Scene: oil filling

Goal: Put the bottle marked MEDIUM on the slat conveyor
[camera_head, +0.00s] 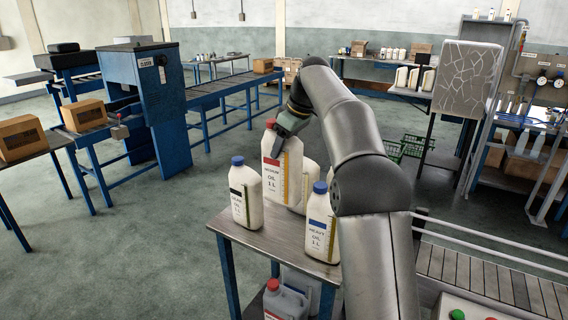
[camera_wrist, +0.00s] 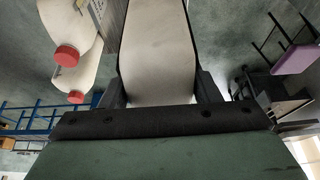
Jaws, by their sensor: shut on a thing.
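The white bottle marked MEDIUM (camera_head: 289,172), with a red cap and red label band, is upright over the small bench (camera_head: 255,240) in the head view. My gripper (camera_head: 283,138) is shut on its upper part. A pale bottle body (camera_wrist: 157,55) fills the space between the fingers in the wrist view. The bottle looks raised, but I cannot tell for sure whether its base is clear of the bench top. The slat conveyor (camera_head: 490,276) is at the lower right, partly hidden by my arm.
Close by stand a blue-capped bottle (camera_head: 245,192), the blue-capped HEAVY bottle (camera_head: 321,226) and a partly hidden white bottle (camera_head: 309,184). A rail (camera_head: 470,237) runs along the slat conveyor, with a button box (camera_head: 470,312) in front. A grey jug (camera_head: 286,302) is below the bench.

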